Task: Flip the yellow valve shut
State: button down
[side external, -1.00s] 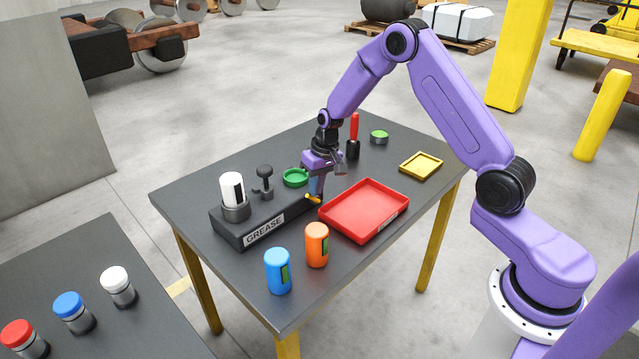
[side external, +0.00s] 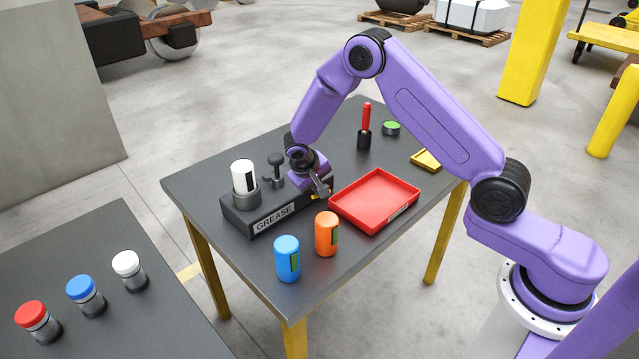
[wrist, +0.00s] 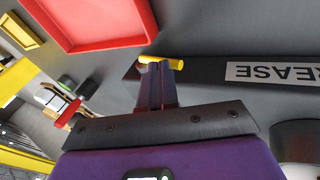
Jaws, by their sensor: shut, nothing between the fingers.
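The black grease block (side external: 285,217) with a white GREASE label lies on the dark table. The yellow valve (wrist: 160,62) is a short bar at the block's end in the wrist view, lying across just beyond my fingertips. Only a small bit of it shows in the side view, beside my gripper (side external: 322,188). My gripper (wrist: 157,80) is shut and empty, tilted low over that end of the block. Its fingertips are very close to the valve; I cannot tell whether they touch.
A red tray (side external: 375,200) sits just right of the block. Orange (side external: 326,233) and blue (side external: 287,258) canisters stand in front. A white canister (side external: 244,178) and a black knob (side external: 274,167) rise from the block. A red-handled tool (side external: 365,125) stands behind.

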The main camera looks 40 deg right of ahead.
jog(key=shift+d, duration=0.2)
jog(key=shift+d+f, duration=0.3)
jog(key=shift+d, duration=0.4)
jog(key=shift+r, duration=0.1)
jog(key=shift+s+r, duration=0.1)
jog(key=shift+r, duration=0.45)
jog(key=v, duration=1.2)
jog(key=shift+s+a, duration=0.2)
jog(key=shift+a, duration=0.2)
